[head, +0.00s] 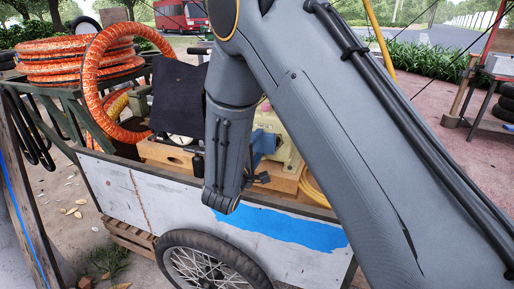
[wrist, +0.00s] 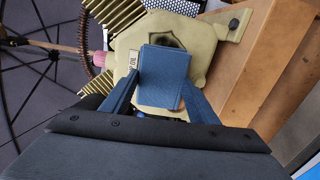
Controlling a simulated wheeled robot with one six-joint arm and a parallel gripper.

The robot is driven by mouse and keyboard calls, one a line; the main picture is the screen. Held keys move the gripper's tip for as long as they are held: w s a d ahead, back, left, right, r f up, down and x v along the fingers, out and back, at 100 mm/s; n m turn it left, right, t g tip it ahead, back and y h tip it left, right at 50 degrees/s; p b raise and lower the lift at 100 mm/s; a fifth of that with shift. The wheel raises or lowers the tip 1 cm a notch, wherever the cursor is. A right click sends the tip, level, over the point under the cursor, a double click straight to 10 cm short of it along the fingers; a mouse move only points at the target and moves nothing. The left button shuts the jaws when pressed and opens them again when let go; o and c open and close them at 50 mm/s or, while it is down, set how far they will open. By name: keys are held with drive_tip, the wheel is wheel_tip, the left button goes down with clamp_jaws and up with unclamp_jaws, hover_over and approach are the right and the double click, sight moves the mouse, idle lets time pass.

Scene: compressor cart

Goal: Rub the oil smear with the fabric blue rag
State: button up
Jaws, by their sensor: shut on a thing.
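The blue fabric rag (wrist: 161,72) is a folded square pad between the fingertips of my gripper (wrist: 160,88) in the wrist view. My gripper is shut on it. The rag lies over or just above the face of a cream compressor housing (wrist: 207,48); I cannot tell if it touches. A dark oil smear (wrist: 172,40) shows on that face just beyond the rag's far edge, and the rag may hide part of it. In the head view the blue rag (head: 264,143) shows against the cream housing (head: 286,140), and my arm covers much of the area.
The compressor sits inside a white-sided cart (head: 125,190) with a blue paint patch (head: 285,228). Brass-coloured fins (wrist: 112,18), a pink cap (wrist: 99,59) and a wooden board (wrist: 258,70) flank the housing. Orange hose coils (head: 70,55) lie at the cart's left.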

drive_tip(key=shift+w+d, duration=0.1)
drive_tip(key=shift+s+d+b, duration=0.25)
drive_tip(key=shift+s+d, duration=0.15)
drive_tip(key=shift+d, duration=0.8)
drive_tip(key=shift+s+d+b, duration=0.25)
drive_tip(key=shift+s+d, duration=0.15)
drive_tip(key=shift+d, duration=0.75)
drive_tip(key=shift+s+d+b, duration=0.25)
drive_tip(key=shift+s+d, duration=0.15)
drive_tip(key=shift+d, duration=0.8)
drive_tip(key=shift+w, duration=0.1)
drive_tip(key=shift+b, duration=0.35)
drive_tip(key=shift+w, duration=0.1)
